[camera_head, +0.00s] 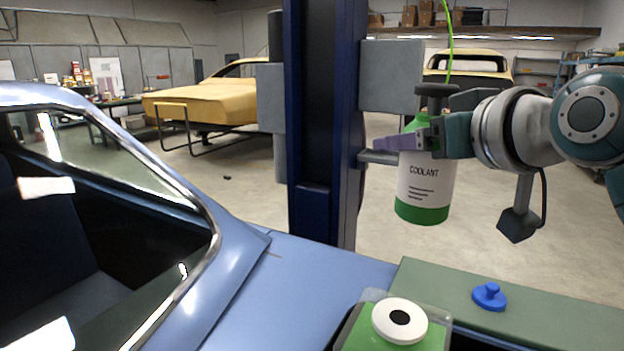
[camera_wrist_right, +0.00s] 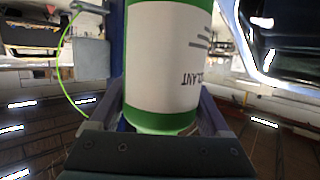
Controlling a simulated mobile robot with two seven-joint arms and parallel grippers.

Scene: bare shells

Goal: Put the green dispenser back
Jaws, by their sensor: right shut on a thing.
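The green dispenser (camera_head: 424,185) has a white label reading COOLANT and hangs upright in the air beside the dark blue post. A dark top piece sits above it, and a thin green line (camera_head: 449,45) runs up from there. My right gripper (camera_head: 412,142) is shut around its upper part, coming from the right. In the right wrist view the dispenser (camera_wrist_right: 165,60) fills the middle, upside down, between the two fingers. My left gripper is not in view.
The dark blue post (camera_head: 322,120) with grey pads (camera_head: 391,85) stands close left of the dispenser. A blue car (camera_head: 310,290) fills the front left. A green container with a white cap (camera_head: 400,321) and a blue knob-shaped piece (camera_head: 489,296) on a green surface (camera_head: 545,318) are below.

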